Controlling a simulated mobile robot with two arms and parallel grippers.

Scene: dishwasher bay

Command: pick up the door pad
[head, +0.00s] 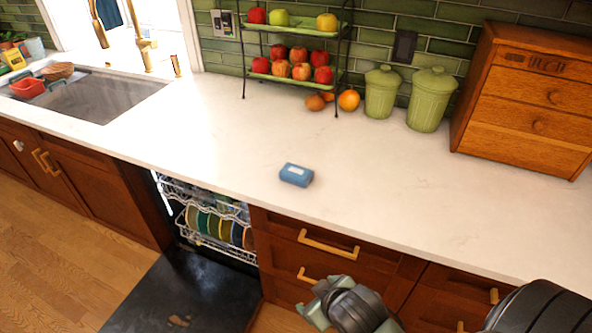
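A small blue block with a white label, which looks like the door pad (296,175), lies flat on the white counter, above the drawers to the right of the dishwasher. Nothing touches it. My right gripper (322,298) shows at the bottom edge, in front of the drawers, below and well apart from the pad. Its fingers are partly hidden and cut off, so I cannot tell whether they are open or shut. My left gripper is not in view.
The dishwasher door (185,295) hangs open, with a brownish mark on it; the rack (212,228) holds several plates. A fruit stand (292,75), green canisters (431,98) and a wooden drawer box (525,98) stand at the back. The counter (215,130) around the pad is clear.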

